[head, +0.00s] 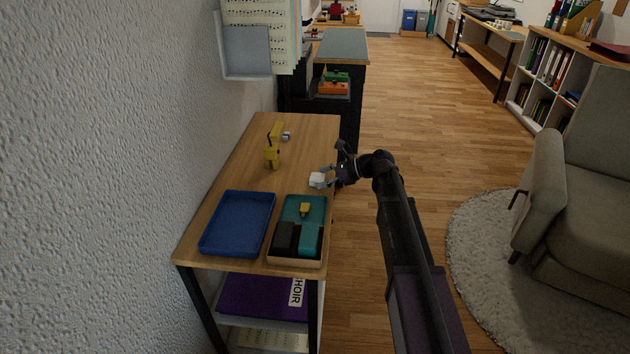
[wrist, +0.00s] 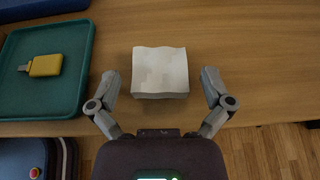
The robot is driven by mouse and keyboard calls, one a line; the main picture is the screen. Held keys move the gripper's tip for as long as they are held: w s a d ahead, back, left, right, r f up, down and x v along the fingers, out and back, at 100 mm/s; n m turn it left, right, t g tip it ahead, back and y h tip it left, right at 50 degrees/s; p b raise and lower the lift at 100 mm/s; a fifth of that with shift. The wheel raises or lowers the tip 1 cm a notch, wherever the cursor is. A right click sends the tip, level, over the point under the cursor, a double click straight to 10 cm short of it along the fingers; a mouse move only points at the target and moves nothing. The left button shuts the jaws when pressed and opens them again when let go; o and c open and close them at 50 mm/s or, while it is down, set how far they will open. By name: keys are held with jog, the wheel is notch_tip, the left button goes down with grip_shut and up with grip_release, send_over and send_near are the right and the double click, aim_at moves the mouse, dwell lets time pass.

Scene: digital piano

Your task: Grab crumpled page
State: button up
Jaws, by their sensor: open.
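The crumpled page (head: 317,180) is a small white, wrinkled block near the right edge of the wooden table. In the wrist view the page (wrist: 160,71) sits just ahead of my gripper (wrist: 158,84), roughly centred between its two fingers. My gripper (head: 331,176) is open at the table's right edge, with a gap on each side of the page in the wrist view. Nothing is held. Whether the fingertips are level with the page cannot be told.
A blue tray (head: 238,223) and a box with a teal tray (head: 291,212) holding a yellow USB-like item (wrist: 45,66) stand nearer on the table (head: 240,178). A yellow figure (head: 272,149) and small grey item (head: 286,136) stand farther back. Wood around the page is clear.

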jog(key=c, duration=0.7)
jog(key=shift+r, duration=0.15)
notch_tip(320, 180, up, 3)
jog(key=p, duration=0.3)
jog(key=shift+s+d+r+p, duration=0.3)
jog(key=shift+s+d+p, duration=0.05)
jog(key=shift+s+d, duration=1.55)
jog(key=shift+s+d+r+p, duration=0.3)
jog(key=shift+s+d, duration=1.35)
jog(key=shift+d, duration=0.45)
jog(key=shift+s+d+r+p, duration=0.25)
jog(key=shift+s+d+p, duration=0.1)
jog(key=shift+s+d, duration=1.55)
jog(key=shift+w+d, duration=0.1)
jog(key=shift+w, duration=0.05)
